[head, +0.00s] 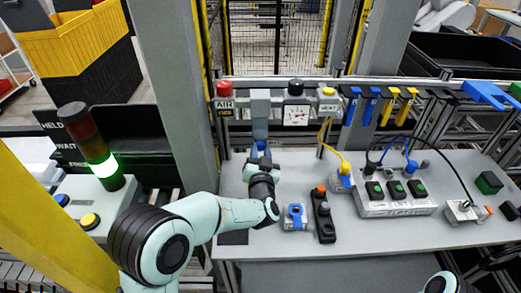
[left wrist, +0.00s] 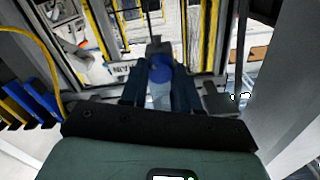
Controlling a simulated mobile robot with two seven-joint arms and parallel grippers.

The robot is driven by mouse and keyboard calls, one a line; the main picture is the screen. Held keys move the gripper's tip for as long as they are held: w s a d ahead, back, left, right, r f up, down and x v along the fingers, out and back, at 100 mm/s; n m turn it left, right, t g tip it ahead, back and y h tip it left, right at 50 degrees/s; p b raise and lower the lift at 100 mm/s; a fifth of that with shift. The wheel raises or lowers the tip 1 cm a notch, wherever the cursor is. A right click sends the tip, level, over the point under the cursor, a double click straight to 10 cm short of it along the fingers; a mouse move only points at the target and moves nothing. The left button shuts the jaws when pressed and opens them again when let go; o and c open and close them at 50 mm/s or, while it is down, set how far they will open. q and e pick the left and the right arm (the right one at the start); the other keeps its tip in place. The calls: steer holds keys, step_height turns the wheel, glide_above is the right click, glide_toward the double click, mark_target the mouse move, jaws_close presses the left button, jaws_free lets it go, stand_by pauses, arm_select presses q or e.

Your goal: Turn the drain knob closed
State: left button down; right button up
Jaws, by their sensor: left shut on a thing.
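The air filter unit (head: 260,104) is a grey block with a blue-grey bowl (head: 260,130) hanging below it, fixed to the rail behind the bench. My left gripper (head: 261,151) is just under that bowl, pointing up at it. In the left wrist view the blue drain knob (left wrist: 160,68) sits between the two dark fingers of my left gripper (left wrist: 160,88), which are shut on it. The fingers hide much of the knob, so its turned angle cannot be told. Only part of my right arm shows at the bottom right; its gripper is out of view.
A red AIR button (head: 223,88) and a pressure gauge (head: 295,113) flank the filter. On the bench are a blue-handled valve (head: 295,213), a dark switch strip (head: 322,216) and a socket box (head: 394,197) with cables. A lit signal tower (head: 92,150) stands left.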

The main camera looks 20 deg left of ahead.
arm_select(q)
steer(key=m+p, duration=0.1)
steer(key=m, duration=0.4)
steer(key=shift+r, duration=0.15)
arm_select(e)
steer(key=shift+w+r, duration=0.85)
steer(key=shift+r, duration=0.3)
arm_select(q)
steer(key=shift+p, duration=0.3)
steer(key=c, duration=0.8)
jaws_free()
steer(key=shift+w, duration=0.1)
arm_select(e)
steer(key=shift+w, duration=0.1)
arm_select(q)
steer(key=shift+s+d+f, duration=0.1)
steer(key=shift+s+f, duration=0.1)
steer(key=shift+s, duration=0.15)
steer(key=shift+b+v, duration=1.4)
steer(key=shift+v, duration=4.95)
arm_select(e)
steer(key=shift+s+f, duration=0.7)
steer(key=shift+f, duration=0.2)
steer(key=shift+s+f, duration=0.65)
steer(key=shift+f, duration=0.2)
